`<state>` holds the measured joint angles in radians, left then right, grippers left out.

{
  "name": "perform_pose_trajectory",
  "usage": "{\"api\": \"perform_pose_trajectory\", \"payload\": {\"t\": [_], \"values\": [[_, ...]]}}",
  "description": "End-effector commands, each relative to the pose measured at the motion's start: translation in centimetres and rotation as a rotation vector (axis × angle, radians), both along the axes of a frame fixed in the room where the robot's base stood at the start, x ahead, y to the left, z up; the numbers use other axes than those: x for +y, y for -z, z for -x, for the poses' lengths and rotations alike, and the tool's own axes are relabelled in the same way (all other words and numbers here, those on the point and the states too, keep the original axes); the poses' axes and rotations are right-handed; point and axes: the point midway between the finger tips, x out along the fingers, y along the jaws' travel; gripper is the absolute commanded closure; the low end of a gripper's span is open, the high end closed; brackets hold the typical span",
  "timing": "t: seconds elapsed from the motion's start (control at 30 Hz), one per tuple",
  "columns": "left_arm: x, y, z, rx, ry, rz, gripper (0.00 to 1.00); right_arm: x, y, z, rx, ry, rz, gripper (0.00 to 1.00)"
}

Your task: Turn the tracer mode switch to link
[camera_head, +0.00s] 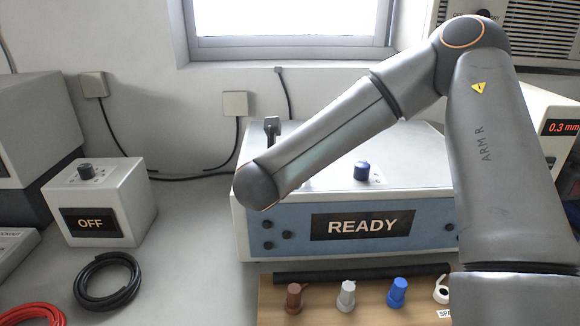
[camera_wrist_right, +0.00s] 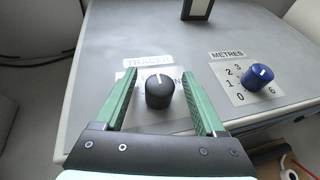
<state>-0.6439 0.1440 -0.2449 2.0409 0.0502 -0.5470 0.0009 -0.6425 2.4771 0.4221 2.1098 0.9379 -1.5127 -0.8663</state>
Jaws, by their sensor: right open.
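The tracer mode switch is a black round knob (camera_wrist_right: 160,92) with a white mark, on the grey top of the tester box (camera_wrist_right: 100,80). A white label reading TRACER (camera_wrist_right: 148,61) lies behind it; the lettering around the knob is partly covered. The mark points roughly away from my gripper. My right gripper (camera_wrist_right: 159,76) is open, with one green finger on each side of the knob and a visible gap on both sides. In the head view my right arm hides the knob and the gripper. My left gripper is not in view.
A blue METRES knob (camera_wrist_right: 258,76) sits to the right, also seen in the head view (camera_head: 361,171). The box front reads READY (camera_head: 362,225). A smaller box reading OFF (camera_head: 95,205) stands left. A wooden board with coloured connectors (camera_head: 346,296) lies in front.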

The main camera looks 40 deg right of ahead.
Motion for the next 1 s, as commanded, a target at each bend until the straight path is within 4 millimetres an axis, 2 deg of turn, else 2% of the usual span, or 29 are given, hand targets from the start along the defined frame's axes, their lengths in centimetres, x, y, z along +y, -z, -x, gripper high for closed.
{"api": "perform_pose_trajectory", "payload": {"t": [0.13,0.27,0.5,0.7,1.0], "values": [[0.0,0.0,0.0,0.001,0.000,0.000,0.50,0.3,-0.1,0.2,0.001,-0.002,-0.001,0.28],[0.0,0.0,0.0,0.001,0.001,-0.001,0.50,1.6,-0.8,1.0,-0.001,-0.005,0.000,0.28],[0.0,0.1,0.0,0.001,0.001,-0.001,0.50,5.7,-2.7,3.9,0.001,-0.004,-0.002,0.28],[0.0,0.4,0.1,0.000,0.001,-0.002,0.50,8.1,-3.9,5.6,0.001,-0.002,-0.001,0.28],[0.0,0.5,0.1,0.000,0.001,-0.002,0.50,9.4,-4.7,6.6,0.001,0.000,-0.001,0.28]]}}
